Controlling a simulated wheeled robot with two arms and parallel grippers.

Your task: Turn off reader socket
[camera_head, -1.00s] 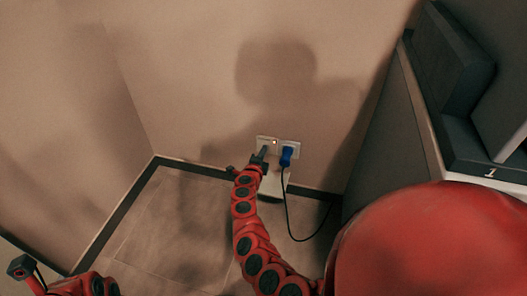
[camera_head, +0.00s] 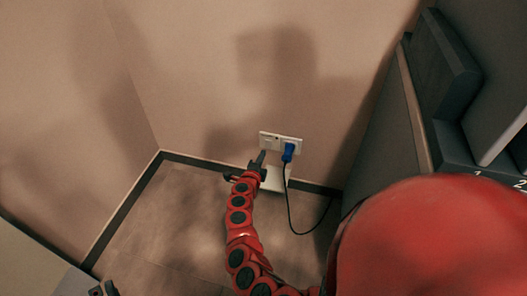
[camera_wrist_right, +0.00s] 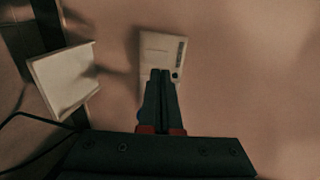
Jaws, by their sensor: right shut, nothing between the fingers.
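The white wall socket plate (camera_head: 268,136) is low on the wall, with a blue plug (camera_head: 288,151) in its right part and a black cable hanging from it. My right gripper (camera_head: 262,156) is shut and empty, just below and in front of the plate's left part. In the right wrist view, the shut fingertips (camera_wrist_right: 162,73) overlap the lower edge of the pale plate (camera_wrist_right: 158,50). A small dark round spot shows beside the tips. I cannot tell whether they touch the plate. My left gripper is not clearly seen; only a dark piece shows at the bottom edge.
A white panel (camera_head: 273,180) sits below the socket, close to my right gripper; it also shows in the wrist view (camera_wrist_right: 65,80). A grey cabinet (camera_head: 385,140) stands to the right. The floor (camera_head: 165,225) to the left is clear.

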